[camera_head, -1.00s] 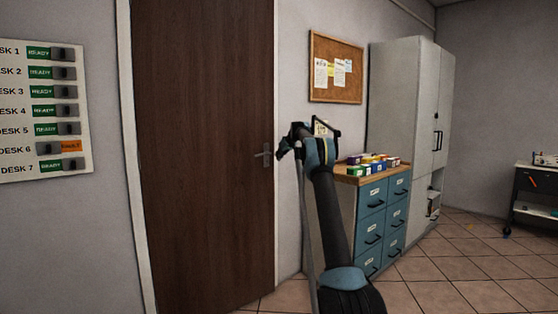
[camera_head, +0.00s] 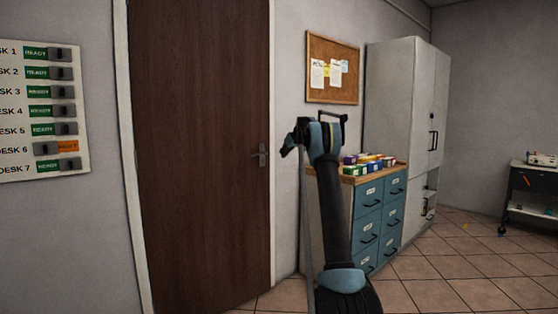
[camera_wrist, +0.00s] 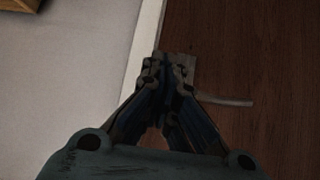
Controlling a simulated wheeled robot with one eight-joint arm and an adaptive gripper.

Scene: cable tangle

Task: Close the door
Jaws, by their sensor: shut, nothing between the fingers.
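The door (camera_head: 200,150) is a tall dark brown wooden panel at left centre in the head view. Its metal lever handle (camera_head: 261,154) is near its right edge. In the wrist view the door (camera_wrist: 275,70) fills the right side beside a white frame strip, and the handle (camera_wrist: 228,100) points right. No clear gap shows at the door's edge; I cannot tell whether it is latched. My gripper (camera_head: 289,147) is shut and empty, just right of the handle in the head view. In the wrist view my gripper's tips (camera_wrist: 165,68) overlap the handle plate; contact is unclear.
A blue drawer cabinet (camera_head: 368,212) with several colored boxes (camera_head: 365,163) on top stands right of my arm. A tall grey cabinet (camera_head: 400,100) is behind it. A switch panel (camera_head: 45,110) hangs left of the door. Tiled floor (camera_head: 450,270) is clear at right.

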